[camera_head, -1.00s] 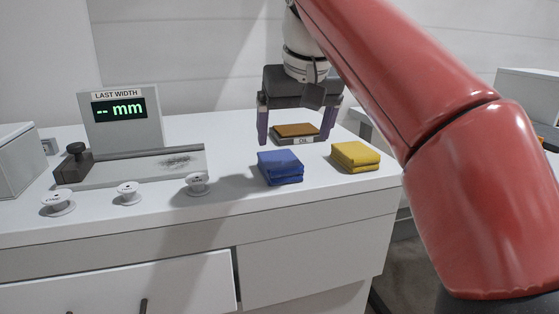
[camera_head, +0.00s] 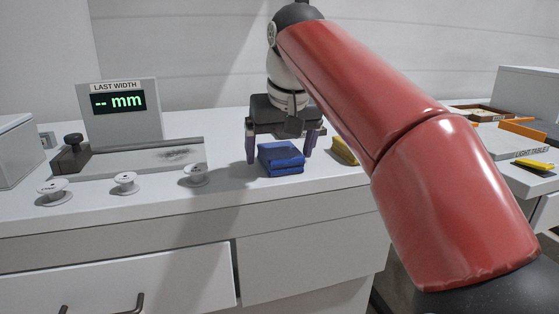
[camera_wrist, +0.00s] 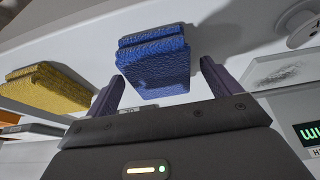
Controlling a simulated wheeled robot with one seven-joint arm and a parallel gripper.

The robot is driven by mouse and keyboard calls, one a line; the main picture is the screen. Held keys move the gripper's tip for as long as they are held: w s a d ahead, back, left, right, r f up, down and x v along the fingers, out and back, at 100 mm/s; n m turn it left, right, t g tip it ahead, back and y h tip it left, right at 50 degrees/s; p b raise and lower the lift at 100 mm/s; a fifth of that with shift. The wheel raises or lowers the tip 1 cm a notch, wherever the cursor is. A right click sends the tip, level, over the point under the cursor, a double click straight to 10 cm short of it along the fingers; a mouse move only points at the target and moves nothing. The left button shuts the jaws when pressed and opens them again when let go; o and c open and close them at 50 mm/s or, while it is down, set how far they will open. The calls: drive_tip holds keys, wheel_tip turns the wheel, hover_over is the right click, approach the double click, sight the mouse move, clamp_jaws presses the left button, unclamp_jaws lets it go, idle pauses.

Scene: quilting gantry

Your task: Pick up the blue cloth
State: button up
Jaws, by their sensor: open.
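The blue cloth (camera_head: 281,160) is a thick folded stack lying on the white counter. In the wrist view the blue cloth (camera_wrist: 155,65) fills the upper middle, between the lines of the two fingers. My gripper (camera_head: 279,152) is open and empty, with its purple-grey fingers pointing down at the cloth's left and right sides, slightly behind it in the head view. In the wrist view the fingers of my gripper (camera_wrist: 159,82) stand apart on either side of the cloth's near end. I cannot tell whether the fingertips reach below its top.
A yellow cloth (camera_head: 343,152) lies just right, partly hidden by my arm. Several white spools (camera_head: 195,175) stand left, before a measuring plate and a LAST WIDTH display (camera_head: 118,103). A light table (camera_head: 510,142) stands at right. The counter front of the blue cloth is clear.

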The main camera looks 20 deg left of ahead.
drive_tip(key=c, duration=1.1)
drive_tip(key=shift+o, duration=0.2)
drive_tip(key=shift+r, duration=0.15)
